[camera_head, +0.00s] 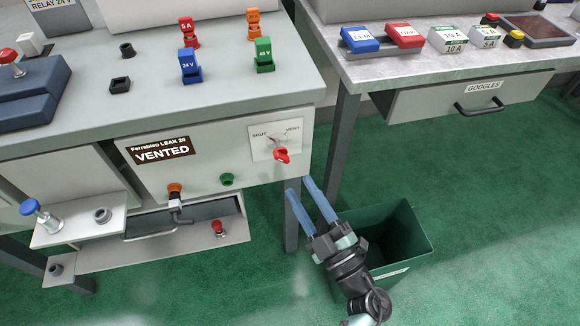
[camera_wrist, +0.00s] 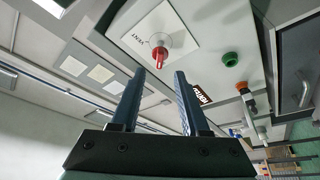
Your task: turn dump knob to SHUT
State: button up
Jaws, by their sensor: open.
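The dump knob (camera_head: 281,154) is a red handle on a white plate (camera_head: 264,142) marked SHUT on the left and VENT on the right. The plate is on the front of the grey cabinet, and the red handle points down and slightly right. The knob also shows in the wrist view (camera_wrist: 159,55), just ahead of my fingertips. My gripper (camera_head: 298,186) is open and empty, with its two blue fingers apart. It is below and slightly right of the knob in the head view and does not appear to touch it.
A display (camera_head: 161,150) left of the knob reads VENTED. A green button (camera_head: 227,179) and an orange-topped fitting (camera_head: 174,190) are below it. A green bin (camera_head: 414,240) stands on the floor by my arm. A drawer (camera_head: 470,97) marked GOGGLES is under the right table.

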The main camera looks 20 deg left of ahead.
jog(key=v, duration=0.4)
dwell(0.5)
